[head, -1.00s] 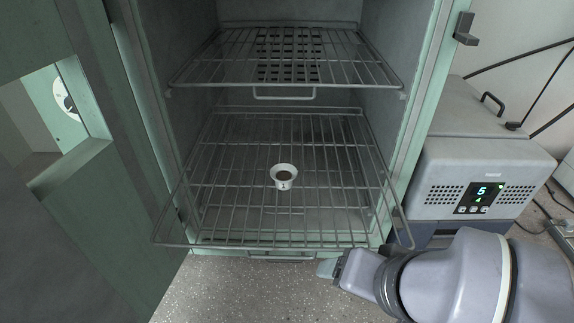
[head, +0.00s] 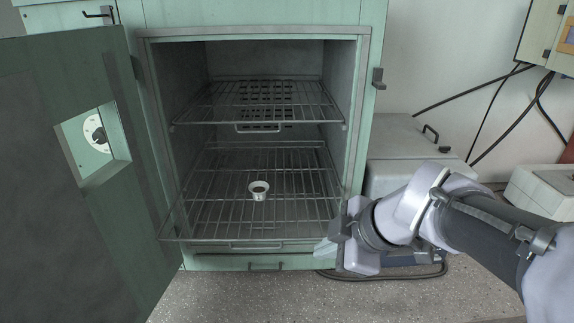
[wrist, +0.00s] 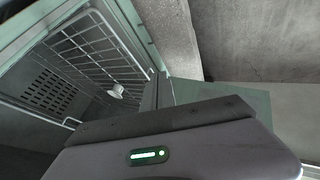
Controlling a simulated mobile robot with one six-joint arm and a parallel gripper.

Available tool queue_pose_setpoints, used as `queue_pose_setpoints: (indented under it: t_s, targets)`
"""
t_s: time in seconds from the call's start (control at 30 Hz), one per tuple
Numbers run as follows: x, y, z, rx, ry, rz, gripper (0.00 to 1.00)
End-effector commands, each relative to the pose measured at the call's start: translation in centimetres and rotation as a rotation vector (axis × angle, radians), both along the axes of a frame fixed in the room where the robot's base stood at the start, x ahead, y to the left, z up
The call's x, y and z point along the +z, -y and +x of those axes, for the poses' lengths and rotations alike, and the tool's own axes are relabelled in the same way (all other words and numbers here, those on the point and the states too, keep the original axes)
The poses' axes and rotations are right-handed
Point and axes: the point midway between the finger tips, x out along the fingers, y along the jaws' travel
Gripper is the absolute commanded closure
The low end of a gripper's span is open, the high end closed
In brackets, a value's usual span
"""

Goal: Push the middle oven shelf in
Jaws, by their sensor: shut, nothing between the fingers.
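The pulled-out wire shelf (head: 205,215) is the lower of two racks I can make out in the oven. Its front rim sticks out past the opening. A small white cup (head: 258,190) stands upright on it. My gripper (head: 322,248) is shut and empty at the shelf's front right corner, which it partly hides; I cannot tell whether they touch. In the wrist view the shelf (wrist: 85,42) and cup (wrist: 117,92) show tilted, beyond my gripper's dark body.
An upper wire rack (head: 205,112) sits further back in the oven. The oven door (head: 75,215) stands open at left. A grey unit (head: 400,150) stands right of the oven, behind my arm. The speckled bench top (head: 240,300) in front is clear.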

Motion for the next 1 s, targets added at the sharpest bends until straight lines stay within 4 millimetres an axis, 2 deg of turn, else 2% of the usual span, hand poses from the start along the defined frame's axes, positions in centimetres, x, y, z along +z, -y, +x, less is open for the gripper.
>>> queue_pose_setpoints:
  t_s: [0.1,0.4,0.5,0.63,1.0]
  targets:
    - [-2.4,-0.9,1.1,0.003,-0.004,0.000,1.00]
    - [-7.6,-3.3,4.2,0.000,-0.004,0.000,1.00]
    - [-7.0,-3.1,6.1,-0.002,-0.003,-0.001,1.00]
    - [-6.9,-3.0,7.5,-0.001,-0.002,-0.001,1.00]
    - [-6.9,-3.0,8.1,-0.001,-0.002,-0.001,1.00]
